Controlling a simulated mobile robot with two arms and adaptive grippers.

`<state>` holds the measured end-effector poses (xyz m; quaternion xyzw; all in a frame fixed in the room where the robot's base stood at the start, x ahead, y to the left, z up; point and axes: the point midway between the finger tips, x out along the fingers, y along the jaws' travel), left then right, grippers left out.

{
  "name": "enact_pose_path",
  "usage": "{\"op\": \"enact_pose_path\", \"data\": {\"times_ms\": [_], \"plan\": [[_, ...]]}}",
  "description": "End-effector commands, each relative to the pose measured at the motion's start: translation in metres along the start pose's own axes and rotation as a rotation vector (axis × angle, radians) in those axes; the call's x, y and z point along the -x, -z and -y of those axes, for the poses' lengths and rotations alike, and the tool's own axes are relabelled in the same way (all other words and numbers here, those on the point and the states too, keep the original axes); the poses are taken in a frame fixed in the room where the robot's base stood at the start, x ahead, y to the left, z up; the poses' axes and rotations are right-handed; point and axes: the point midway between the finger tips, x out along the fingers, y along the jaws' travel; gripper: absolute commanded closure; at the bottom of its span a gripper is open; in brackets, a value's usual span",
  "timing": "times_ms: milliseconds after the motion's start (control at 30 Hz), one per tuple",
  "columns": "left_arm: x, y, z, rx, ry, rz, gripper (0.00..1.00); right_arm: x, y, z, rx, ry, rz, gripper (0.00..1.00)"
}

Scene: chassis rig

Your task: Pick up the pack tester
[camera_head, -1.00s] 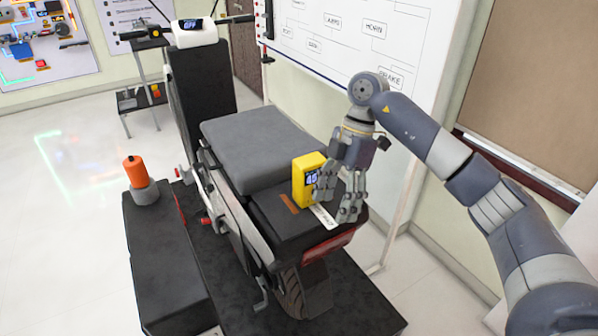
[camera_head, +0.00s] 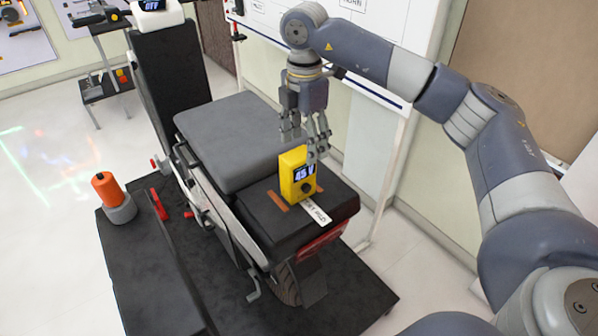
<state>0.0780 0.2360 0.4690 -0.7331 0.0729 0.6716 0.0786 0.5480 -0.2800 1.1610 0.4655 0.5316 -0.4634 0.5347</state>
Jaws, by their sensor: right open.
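The pack tester (camera_head: 298,175) is a yellow box with a small lit screen reading about 45 V and a dark knob. It stands upright on the black rear deck (camera_head: 262,214) of the scooter rig, just behind the grey seat. My right gripper (camera_head: 304,142) is open and empty, pointing down. Its fingers are above and behind the tester, and in the picture one finger overlaps its upper right edge. I cannot tell whether they touch. My left gripper is not in view.
A white label strip (camera_head: 317,212) lies on the deck beside the tester. The grey seat (camera_head: 240,140) rises left of it. A whiteboard (camera_head: 375,30) stands behind my arm.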

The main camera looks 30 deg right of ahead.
Motion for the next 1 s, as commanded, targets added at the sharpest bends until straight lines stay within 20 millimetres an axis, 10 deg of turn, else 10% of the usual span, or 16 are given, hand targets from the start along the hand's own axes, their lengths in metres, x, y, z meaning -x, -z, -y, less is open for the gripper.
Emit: {"op": "enact_pose_path", "data": {"times_ms": [667, 933, 1000], "plan": [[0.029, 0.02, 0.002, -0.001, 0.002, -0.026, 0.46, -0.054, 0.009, -0.002, 0.001, -0.001, -0.001, 0.35], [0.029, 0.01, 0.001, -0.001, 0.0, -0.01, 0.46, -0.054, 0.009, -0.002, 0.001, -0.001, -0.001, 0.89], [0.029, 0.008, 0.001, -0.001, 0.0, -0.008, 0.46, -0.054, 0.009, -0.002, 0.001, -0.001, -0.001, 0.9]]}}
